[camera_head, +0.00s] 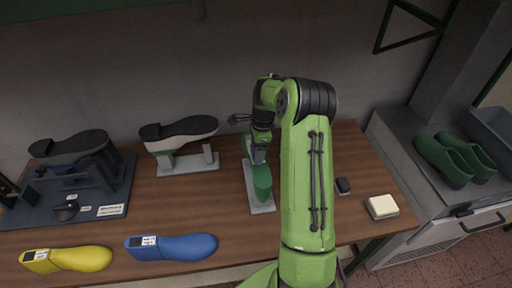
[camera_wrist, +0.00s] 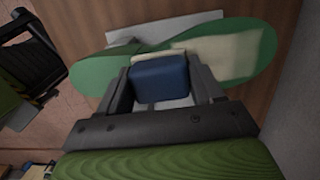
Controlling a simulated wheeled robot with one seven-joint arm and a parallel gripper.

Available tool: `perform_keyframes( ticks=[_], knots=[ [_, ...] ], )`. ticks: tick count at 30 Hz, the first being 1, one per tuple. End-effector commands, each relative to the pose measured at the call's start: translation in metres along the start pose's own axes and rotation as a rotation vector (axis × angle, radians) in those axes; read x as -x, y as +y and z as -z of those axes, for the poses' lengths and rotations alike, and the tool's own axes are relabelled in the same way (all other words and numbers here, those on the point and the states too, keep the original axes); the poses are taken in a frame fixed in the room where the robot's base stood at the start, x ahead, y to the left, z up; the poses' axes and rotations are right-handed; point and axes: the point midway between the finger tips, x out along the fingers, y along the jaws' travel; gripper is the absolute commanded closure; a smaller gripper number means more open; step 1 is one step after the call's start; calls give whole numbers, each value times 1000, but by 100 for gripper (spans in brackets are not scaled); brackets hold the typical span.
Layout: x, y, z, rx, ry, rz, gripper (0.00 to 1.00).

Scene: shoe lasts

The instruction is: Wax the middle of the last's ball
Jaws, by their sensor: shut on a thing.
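A green last (camera_head: 262,182) lies sole up on a pale stand (camera_head: 262,208) in the middle of the bench. In the wrist view the last (camera_wrist: 97,72) stretches across the picture, with a pale cream patch (camera_wrist: 232,52) on its sole toward the right end. My gripper (camera_head: 258,152) is over the last and hides part of it. In the wrist view my gripper (camera_wrist: 162,85) is shut on a blue block (camera_wrist: 160,80) with a cream edge on its far side. The block overlaps the middle of the last; I cannot tell if it touches.
A cream slab (camera_head: 381,205) in a grey holder and a small dark block (camera_head: 343,185) lie to the right.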

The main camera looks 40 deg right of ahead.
Motion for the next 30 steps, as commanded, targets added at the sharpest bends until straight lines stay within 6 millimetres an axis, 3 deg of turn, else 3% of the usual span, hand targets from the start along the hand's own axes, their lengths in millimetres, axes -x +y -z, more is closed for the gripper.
perform_keyframes(
  ticks=[6,17,30],
  knots=[
    [-1,20,0,0,0,1,58],
    [4,22,-1,1,0,3,58],
    [56,22,-7,1,0,4,58]
  ],
)
